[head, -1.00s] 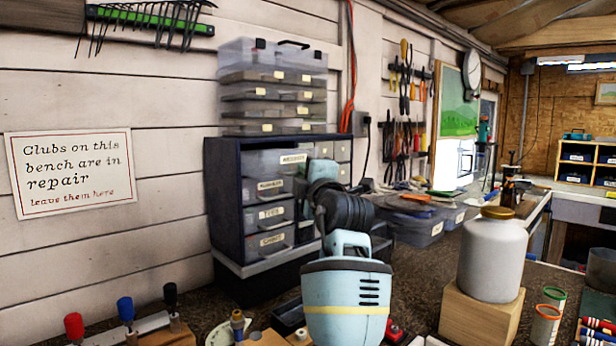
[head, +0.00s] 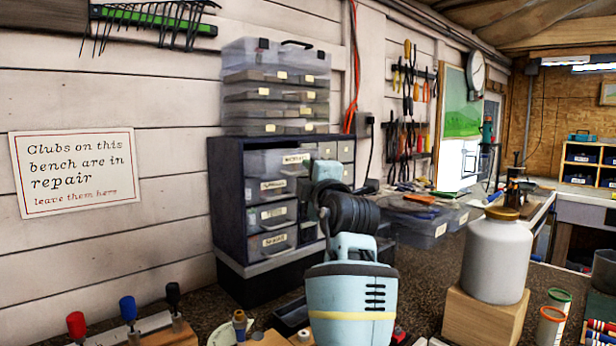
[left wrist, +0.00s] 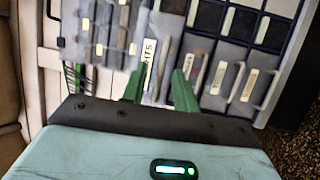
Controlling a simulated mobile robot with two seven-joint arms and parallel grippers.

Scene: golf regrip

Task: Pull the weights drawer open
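The weights drawer is the top labelled drawer (head: 268,162) of the dark blue cabinet (head: 228,190) in the head view. It looks closed, and my left arm covers part of its right side. In the left wrist view its white label (left wrist: 149,55), ending in "HTS", shows between the fingers. My left gripper (left wrist: 161,80) has two green fingers, apart and pointing at the drawer front. I cannot tell whether they touch the handle. In the head view the fingers are hidden behind my own arm. My right gripper is not in view.
Other labelled drawers (head: 271,215) sit below it. Clear organiser cases (head: 275,85) are stacked on the cabinet. A white jar (head: 497,255) stands on a wooden block (head: 482,318) at right. Screwdriver-like handles (head: 128,308) stand at front left.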

